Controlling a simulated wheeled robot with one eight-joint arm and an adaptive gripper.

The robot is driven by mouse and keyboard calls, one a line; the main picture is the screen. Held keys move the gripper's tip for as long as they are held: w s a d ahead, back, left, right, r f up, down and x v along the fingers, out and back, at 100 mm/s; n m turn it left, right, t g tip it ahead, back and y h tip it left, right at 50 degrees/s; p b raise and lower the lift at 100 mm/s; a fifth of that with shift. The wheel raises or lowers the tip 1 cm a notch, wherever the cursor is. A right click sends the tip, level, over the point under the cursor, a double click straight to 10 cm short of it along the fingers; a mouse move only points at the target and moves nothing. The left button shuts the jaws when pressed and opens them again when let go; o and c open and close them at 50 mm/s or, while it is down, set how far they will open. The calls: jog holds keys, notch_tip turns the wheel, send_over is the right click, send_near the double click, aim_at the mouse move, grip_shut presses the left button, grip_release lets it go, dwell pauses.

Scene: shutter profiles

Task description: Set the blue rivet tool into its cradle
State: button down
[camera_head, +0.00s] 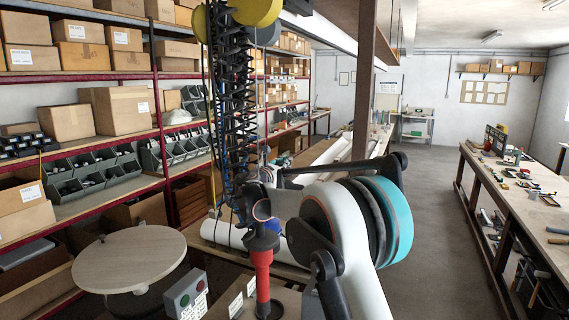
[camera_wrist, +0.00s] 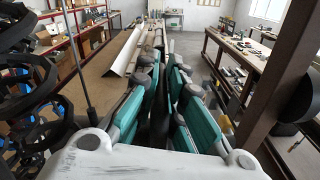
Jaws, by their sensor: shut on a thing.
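My gripper (camera_wrist: 164,78) shows in the wrist view with its teal-backed fingers pointing away from the camera. It is shut on a dark thing (camera_wrist: 158,122) that shows as a narrow strip between the fingers. Most of that thing is hidden, so I cannot tell whether it is the blue rivet tool. In the head view a small blue patch (camera_head: 277,228) shows behind a dark and red upright tool (camera_head: 262,268) below coiled hoses. I cannot tell what the blue patch belongs to. My white arm hides much of this area. I cannot make out the cradle.
A shelf rack with cartons (camera_head: 118,107) and grey bins (camera_head: 92,172) stands left. A round wooden top (camera_head: 130,260) and a button box (camera_head: 186,296) are in front. White profiles (camera_wrist: 125,55) lie on a bench ahead. A workbench with tools (camera_head: 520,190) stands right, beyond free floor.

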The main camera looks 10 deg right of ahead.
jog(key=c, duration=1.7)
grip_release()
jog(key=shift+o, duration=0.2)
jog(key=shift+s, duration=0.1)
jog(key=shift+a, duration=0.1)
